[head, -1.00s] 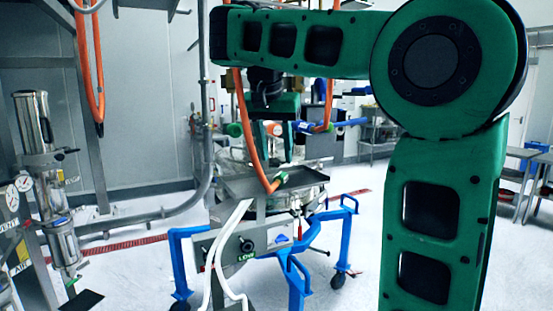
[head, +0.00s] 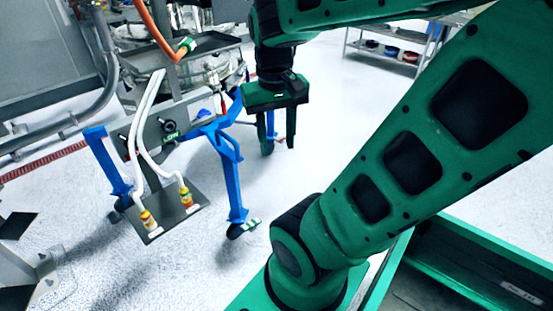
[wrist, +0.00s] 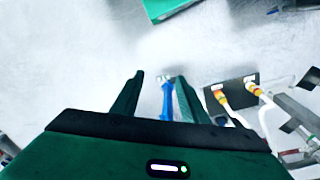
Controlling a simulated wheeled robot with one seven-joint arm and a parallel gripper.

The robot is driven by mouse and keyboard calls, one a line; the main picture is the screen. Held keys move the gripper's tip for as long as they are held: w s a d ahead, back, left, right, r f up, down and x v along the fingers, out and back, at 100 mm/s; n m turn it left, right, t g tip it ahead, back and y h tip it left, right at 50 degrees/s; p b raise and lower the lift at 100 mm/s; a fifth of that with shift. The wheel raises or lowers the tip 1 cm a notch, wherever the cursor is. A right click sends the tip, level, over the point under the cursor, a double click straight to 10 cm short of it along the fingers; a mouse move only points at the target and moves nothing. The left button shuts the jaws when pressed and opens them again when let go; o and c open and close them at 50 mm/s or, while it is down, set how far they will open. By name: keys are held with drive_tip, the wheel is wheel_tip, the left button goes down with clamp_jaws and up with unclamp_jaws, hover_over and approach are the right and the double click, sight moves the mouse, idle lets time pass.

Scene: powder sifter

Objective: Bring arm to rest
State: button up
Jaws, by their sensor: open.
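My gripper (head: 279,143) hangs fingers-down in the head view, right of the blue-legged sifter stand (head: 226,150). Its two dark green fingers are apart and nothing shows between them. In the wrist view my gripper (wrist: 155,95) is also open, with the floor and a blue leg (wrist: 167,98) of the stand showing beyond the fingers. My green arm reaches from the lower middle up across the right side of the head view.
A tray-like metal plate (head: 168,217) with two white hoses (head: 140,130) and yellow-red fittings stands at the stand's front. A shelf rack (head: 385,52) stands at the back. White floor (head: 330,110) is clear right of the stand.

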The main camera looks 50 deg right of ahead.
drive_tip(key=shift+y, duration=0.5)
drive_tip(key=s+a+f, duration=0.2)
drive_tip(key=s+f, duration=0.1)
drive_tip(key=shift+s+a+f, duration=0.1)
drive_tip(key=shift+a+f, duration=0.05)
drive_tip(key=shift+a, duration=0.1)
drive_tip(key=shift+w+f, duration=0.2)
drive_tip(key=shift+w, duration=0.45)
drive_tip(key=shift+c, duration=0.5)
